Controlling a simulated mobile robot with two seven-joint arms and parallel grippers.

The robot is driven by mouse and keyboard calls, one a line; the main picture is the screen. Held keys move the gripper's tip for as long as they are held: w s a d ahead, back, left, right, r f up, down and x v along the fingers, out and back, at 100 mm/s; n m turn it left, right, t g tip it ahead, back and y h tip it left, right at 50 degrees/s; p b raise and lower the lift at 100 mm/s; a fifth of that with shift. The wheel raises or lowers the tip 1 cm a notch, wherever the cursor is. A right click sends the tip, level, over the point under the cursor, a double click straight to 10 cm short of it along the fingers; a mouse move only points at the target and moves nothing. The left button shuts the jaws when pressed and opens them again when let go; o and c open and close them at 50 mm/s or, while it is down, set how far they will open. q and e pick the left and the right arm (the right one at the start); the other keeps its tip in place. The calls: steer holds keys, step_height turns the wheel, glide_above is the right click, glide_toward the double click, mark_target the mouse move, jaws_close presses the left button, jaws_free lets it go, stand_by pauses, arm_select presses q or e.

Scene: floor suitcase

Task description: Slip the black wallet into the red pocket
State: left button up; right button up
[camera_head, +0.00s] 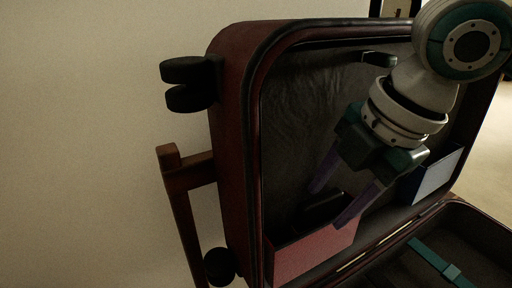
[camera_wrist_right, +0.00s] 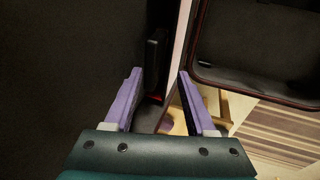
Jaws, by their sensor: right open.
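The red pocket (camera_head: 314,254) is fixed low on the inside of the raised suitcase lid. The black wallet (camera_head: 322,208) is at the pocket's opening, with its upper part showing above the pocket's edge; its lower part is hidden, so I cannot tell how deep it sits. My right gripper (camera_head: 327,206) points down at the wallet, with its purple fingers open and apart. In the right wrist view, the wallet (camera_wrist_right: 157,52) shows dark and upright beyond the open fingertips (camera_wrist_right: 159,74), nearer the left finger. My left gripper is not in view.
The open suitcase lid (camera_head: 225,135) stands upright, with black wheels (camera_head: 190,84) on its left side. A pale blue-grey pocket (camera_head: 434,178) is at the lid's right. The suitcase base with a teal strap (camera_head: 436,262) lies lower right. A wooden frame (camera_head: 183,180) stands at left.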

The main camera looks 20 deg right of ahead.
steer(key=shift+r, duration=0.1)
steer(key=p+v, duration=0.3)
steer(key=v, duration=0.6)
steer(key=shift+r, duration=0.35)
steer(key=shift+s+d, duration=0.1)
